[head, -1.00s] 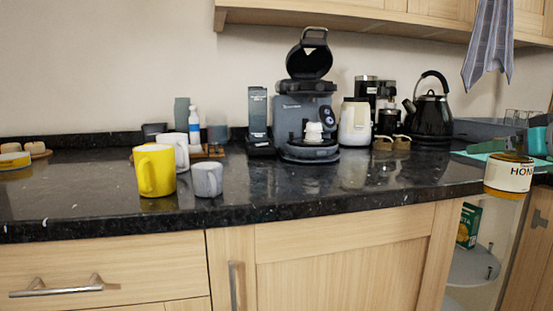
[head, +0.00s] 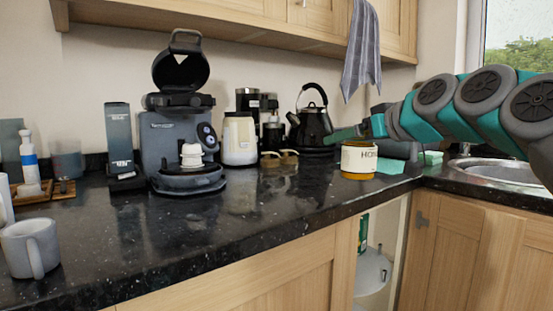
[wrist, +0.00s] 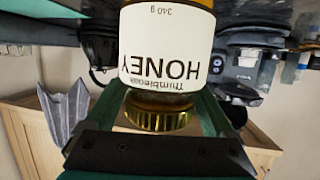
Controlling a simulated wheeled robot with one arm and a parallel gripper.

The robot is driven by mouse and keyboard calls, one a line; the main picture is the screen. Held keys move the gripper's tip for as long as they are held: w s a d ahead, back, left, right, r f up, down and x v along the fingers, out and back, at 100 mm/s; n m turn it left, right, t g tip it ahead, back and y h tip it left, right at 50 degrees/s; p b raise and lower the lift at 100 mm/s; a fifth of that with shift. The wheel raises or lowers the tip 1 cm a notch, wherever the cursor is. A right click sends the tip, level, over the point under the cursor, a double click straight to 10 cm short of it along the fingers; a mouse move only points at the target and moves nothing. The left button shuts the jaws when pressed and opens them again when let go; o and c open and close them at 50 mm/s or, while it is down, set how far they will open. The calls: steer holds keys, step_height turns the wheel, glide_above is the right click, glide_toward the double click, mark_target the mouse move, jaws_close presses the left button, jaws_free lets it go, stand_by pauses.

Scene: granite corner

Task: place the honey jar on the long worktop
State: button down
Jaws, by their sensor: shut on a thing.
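The honey jar (head: 358,160), amber with a white label, is upright and shows against the back right part of the black long worktop (head: 190,240). I cannot tell whether its base touches the worktop. My gripper (head: 362,133) is shut on the jar near its top and hides the lid in the head view. The wrist view is upside down and shows the jar (wrist: 168,60) with its gold lid (wrist: 157,118) between my fingers.
A black kettle (head: 312,125), a white canister (head: 239,140) and a coffee machine (head: 180,140) stand along the back. A grey mug (head: 32,247) is at the front left. The middle front of the worktop is clear. A sink (head: 495,170) lies right.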

steer(key=p, duration=0.2)
glide_above(317, 180)
steer(key=f, duration=0.1)
steer(key=shift+f, duration=2)
steer(key=shift+f, duration=0.2)
jaws_free()
steer(key=shift+r, duration=0.2)
steer(key=b+v, duration=0.1)
steer(key=v, duration=1.1)
